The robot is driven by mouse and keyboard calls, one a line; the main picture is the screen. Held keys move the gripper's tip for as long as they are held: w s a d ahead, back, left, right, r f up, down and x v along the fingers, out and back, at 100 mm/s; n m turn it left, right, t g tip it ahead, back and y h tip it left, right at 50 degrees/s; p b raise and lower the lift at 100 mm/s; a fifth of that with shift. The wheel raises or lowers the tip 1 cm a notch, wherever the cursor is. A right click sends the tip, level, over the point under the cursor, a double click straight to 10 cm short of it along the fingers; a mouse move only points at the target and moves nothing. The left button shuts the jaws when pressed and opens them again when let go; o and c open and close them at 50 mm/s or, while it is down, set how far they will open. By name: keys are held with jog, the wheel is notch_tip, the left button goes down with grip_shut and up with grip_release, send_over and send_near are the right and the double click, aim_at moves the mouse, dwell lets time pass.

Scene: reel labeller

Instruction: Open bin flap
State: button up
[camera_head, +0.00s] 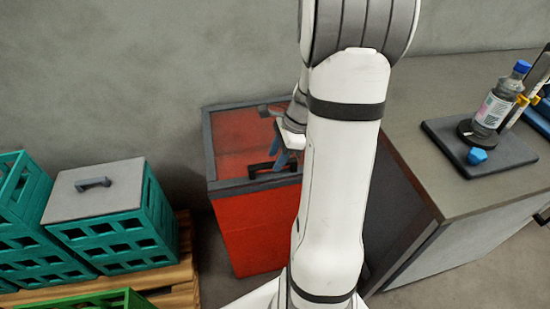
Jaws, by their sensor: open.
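A red bin (250,229) with a grey rim stands on the floor against the wall, left of the counter. Its red flap (236,140) lies flat on top and looks closed. A dark handle (273,166) sits near the flap's front edge. My gripper (279,157) is over the flap, right by the handle, with blue fingers pointing down. It is open and holds nothing visible. I cannot tell if the fingers touch the handle. My white arm hides the bin's right side.
Teal crates (112,228) stand on a wooden pallet (183,283) at left, one under a grey lid (95,190) with a handle. A counter (430,110) at right bears a bottle (494,108) and a blue piece (477,156) on a dark plate (448,141).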

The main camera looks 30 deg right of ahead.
jog(key=shift+a+f, duration=0.1)
jog(key=shift+f, duration=0.25)
jog(key=shift+c, duration=0.5)
grip_shut()
